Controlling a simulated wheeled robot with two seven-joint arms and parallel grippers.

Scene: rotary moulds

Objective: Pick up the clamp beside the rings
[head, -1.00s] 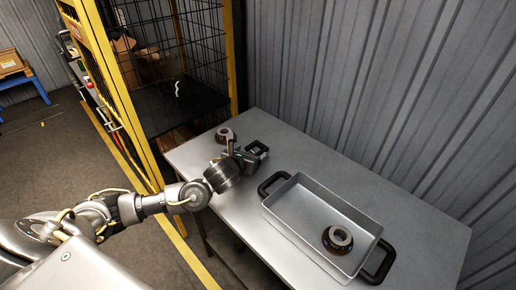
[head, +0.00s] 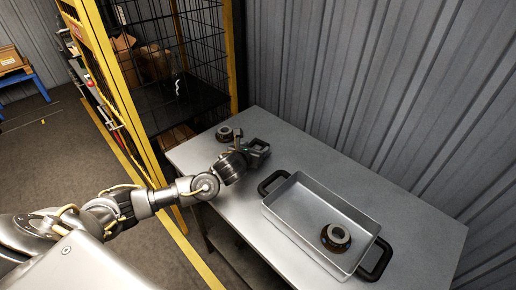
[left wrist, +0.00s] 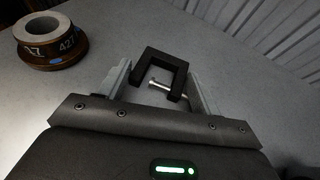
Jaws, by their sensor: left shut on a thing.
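The clamp is a black C-shaped frame with a pale screw. In the left wrist view the clamp (left wrist: 160,58) sits between the two fingers of my left gripper (left wrist: 160,85). In the head view the clamp (head: 259,146) is at the tip of my left gripper (head: 248,152), at the back left of the table. The left gripper is shut on it. I cannot tell whether the clamp still touches the table. A dark ring with a pale top (head: 226,133) stands just left of the gripper; it also shows in the left wrist view (left wrist: 48,40). My right gripper does not show.
A metal tray (head: 290,222) with black handles stands on the table (head: 390,205), with a second ring (head: 336,237) inside it. A corrugated wall rises behind the table. A yellow-framed cage (head: 180,60) stands at the left. The table's back middle is clear.

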